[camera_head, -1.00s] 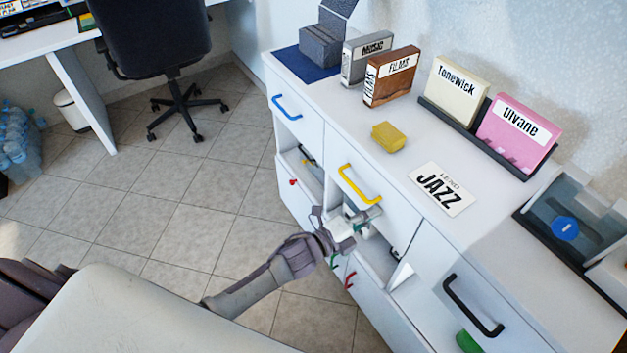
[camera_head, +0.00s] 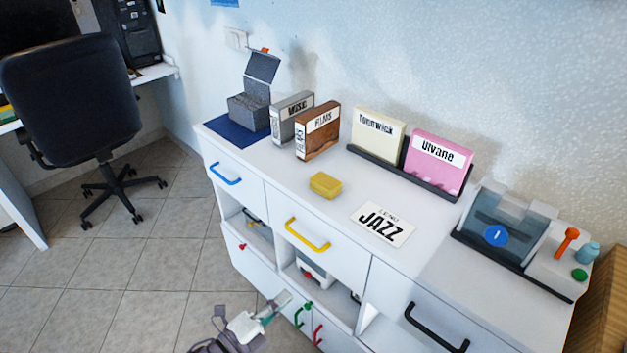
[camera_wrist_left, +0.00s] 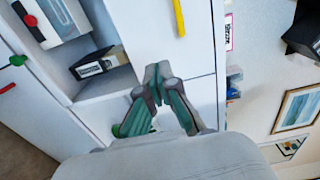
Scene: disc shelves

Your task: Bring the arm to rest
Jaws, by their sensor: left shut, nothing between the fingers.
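My left gripper (camera_head: 277,304) is low in the head view, in front of the white cabinet (camera_head: 345,250). It is shut and empty, apart from the cabinet front. In the left wrist view its two fingers (camera_wrist_left: 158,84) meet at the tips. Behind them are an open cabinet niche with a dark labelled box (camera_wrist_left: 98,63) and a drawer front with a yellow handle (camera_wrist_left: 179,18). My right gripper is not in view.
The cabinet top holds a yellow block (camera_head: 325,184), a JAZZ card (camera_head: 383,223), boxes and a blue-grey device (camera_head: 505,222). A black handle (camera_head: 436,328) sticks out at the lower right. An office chair (camera_head: 75,100) stands left. The floor between is clear.

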